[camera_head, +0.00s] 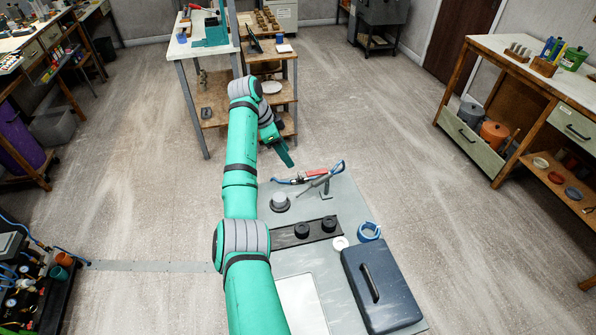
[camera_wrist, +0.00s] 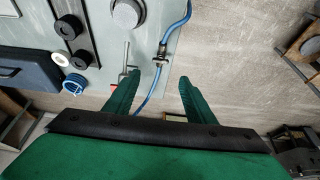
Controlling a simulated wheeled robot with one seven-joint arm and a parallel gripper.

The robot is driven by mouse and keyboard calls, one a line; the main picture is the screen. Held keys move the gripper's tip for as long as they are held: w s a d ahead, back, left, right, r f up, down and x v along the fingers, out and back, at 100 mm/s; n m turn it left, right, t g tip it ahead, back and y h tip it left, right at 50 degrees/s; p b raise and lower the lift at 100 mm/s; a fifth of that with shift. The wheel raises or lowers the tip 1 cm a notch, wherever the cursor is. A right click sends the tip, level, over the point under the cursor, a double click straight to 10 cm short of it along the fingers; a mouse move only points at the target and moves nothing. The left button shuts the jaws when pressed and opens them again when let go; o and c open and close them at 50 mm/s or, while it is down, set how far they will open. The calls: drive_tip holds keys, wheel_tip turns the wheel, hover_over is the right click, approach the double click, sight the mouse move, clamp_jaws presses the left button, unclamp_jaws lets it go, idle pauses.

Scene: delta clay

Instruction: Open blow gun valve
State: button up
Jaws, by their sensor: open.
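A blow gun (camera_head: 318,180) with a thin grey body lies at the far end of the grey work surface (camera_head: 345,212). A red part (camera_head: 316,172) and a blue hose (camera_head: 341,167) are beside it. In the wrist view the blue hose (camera_wrist: 186,17) runs through a small inline fitting (camera_wrist: 160,58), which looks like the valve; its handle position is unclear. My gripper (camera_head: 289,162) is above the far left part of the surface. In the wrist view my gripper (camera_wrist: 160,76) is open and empty, its fingers apart on either side of the hose line, below the fitting in the picture.
A round grey knob-like piece (camera_head: 280,202), black round parts (camera_head: 302,230) on a dark strip, a blue coil (camera_head: 369,231) and a dark blue case (camera_head: 379,287) occupy the surface. A wooden shelf table (camera_head: 270,92) stands beyond.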

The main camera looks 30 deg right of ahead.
sight(300, 176)
drive_tip(key=x, duration=1)
drive_tip(key=shift+d+f, duration=0.15)
drive_tip(key=shift+f, duration=0.1)
drive_tip(key=c, duration=1)
drive_tip(key=shift+c, duration=0.2)
